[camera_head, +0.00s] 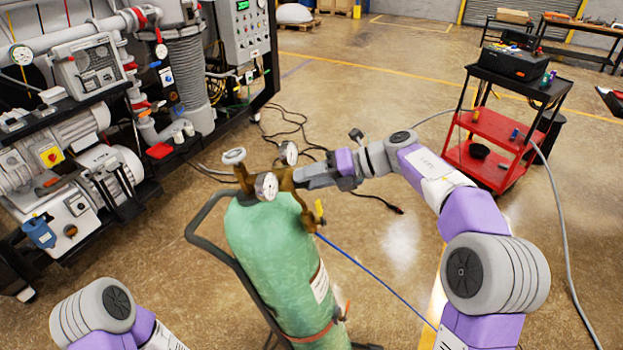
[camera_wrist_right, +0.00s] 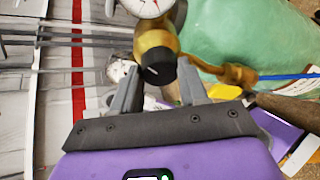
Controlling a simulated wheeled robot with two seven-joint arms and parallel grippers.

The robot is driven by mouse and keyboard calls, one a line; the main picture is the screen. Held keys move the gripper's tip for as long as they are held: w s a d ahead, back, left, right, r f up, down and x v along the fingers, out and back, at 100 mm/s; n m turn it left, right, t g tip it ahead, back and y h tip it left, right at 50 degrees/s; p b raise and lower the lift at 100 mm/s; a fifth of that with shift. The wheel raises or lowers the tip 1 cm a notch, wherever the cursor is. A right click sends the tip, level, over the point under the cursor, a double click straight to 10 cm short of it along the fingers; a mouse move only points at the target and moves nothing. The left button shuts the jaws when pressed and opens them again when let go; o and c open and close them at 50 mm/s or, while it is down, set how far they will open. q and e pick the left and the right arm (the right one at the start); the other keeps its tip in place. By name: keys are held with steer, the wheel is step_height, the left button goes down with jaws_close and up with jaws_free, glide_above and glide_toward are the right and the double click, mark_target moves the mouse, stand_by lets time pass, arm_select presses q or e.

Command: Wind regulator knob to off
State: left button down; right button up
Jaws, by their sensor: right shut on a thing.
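The brass regulator (camera_head: 285,178) sits on top of a green gas cylinder (camera_head: 270,245), with two round white gauges (camera_head: 266,186). My right gripper (camera_head: 298,178) reaches in from the right at the regulator's side. In the right wrist view the black regulator knob (camera_wrist_right: 159,72), on the end of a brass body (camera_wrist_right: 155,42), lies between the fingertips of my right gripper (camera_wrist_right: 157,82), which is shut on it. In the head view the knob is hidden by the gripper. My left arm shows only in part at the lower left; its gripper is out of view.
A yellow valve lever (camera_head: 319,210) and blue hose (camera_head: 375,268) are below the gripper. Furnace pumps (camera_head: 75,180) stand at left, a red cart (camera_head: 490,150) at right. Cables lie on the floor, which is open between.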

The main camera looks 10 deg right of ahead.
steer(key=n+t+h+b, duration=0.1)
steer(key=n, duration=0.3)
steer(key=shift+s+f, duration=0.1)
stand_by(0.5)
steer(key=o, duration=1)
steer(key=shift+o, duration=0.2)
steer(key=v, duration=0.7)
steer(key=shift+d+r, duration=0.15)
steer(key=shift+r, duration=0.1)
steer(key=shift+s, duration=0.1)
